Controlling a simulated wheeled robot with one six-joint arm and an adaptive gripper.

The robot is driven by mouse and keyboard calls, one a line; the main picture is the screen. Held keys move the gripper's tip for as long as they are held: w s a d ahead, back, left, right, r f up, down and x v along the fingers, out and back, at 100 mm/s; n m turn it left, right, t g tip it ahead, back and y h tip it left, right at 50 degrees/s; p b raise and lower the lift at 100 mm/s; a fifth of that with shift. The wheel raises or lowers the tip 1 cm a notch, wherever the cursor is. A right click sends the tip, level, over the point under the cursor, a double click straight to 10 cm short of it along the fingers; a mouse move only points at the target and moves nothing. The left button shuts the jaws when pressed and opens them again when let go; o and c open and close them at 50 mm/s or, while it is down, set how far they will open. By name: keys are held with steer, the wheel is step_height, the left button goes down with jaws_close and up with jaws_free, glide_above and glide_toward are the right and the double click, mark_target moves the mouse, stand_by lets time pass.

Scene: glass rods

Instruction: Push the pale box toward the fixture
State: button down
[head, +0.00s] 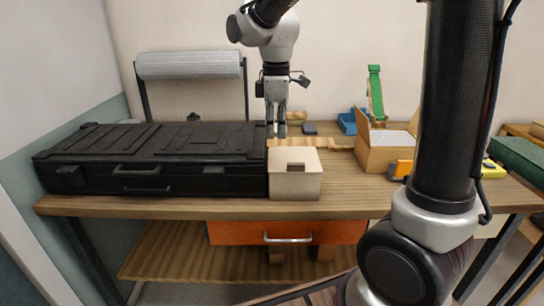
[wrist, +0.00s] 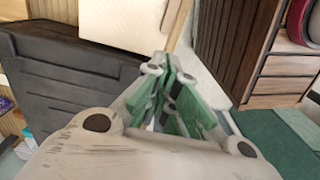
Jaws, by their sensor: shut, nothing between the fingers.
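The pale box (head: 296,182) stands on the wooden table near its front edge, against the right end of the black case. It has a dark notch in its upper front edge. My gripper (head: 276,134) points down just behind the box, around its left half; I cannot tell if it touches the box. In the wrist view its fingers (wrist: 170,85) are together with nothing between them. A pale panel (wrist: 120,20) shows at the top there; I cannot tell if it is the box. Which thing is the fixture is unclear; a green upright piece (head: 376,92) stands at the back right.
The black case (head: 160,155) fills the table's left half and shows in the wrist view (wrist: 65,85). A cardboard carton (head: 385,155) stands right of the pale box, with bare table (head: 345,185) between. A wrapped roll (head: 190,65) is behind the case.

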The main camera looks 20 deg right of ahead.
mark_target(276, 170)
step_height(276, 170, down, 10)
steer(key=shift+d+r, duration=0.1)
stand_by(0.4)
steer(key=d, duration=0.2)
steer(key=s+d, duration=0.1)
steer(key=d, duration=0.2)
steer(key=s+d, duration=0.1)
steer(key=d, duration=0.1)
steer(key=shift+s+d, duration=0.25)
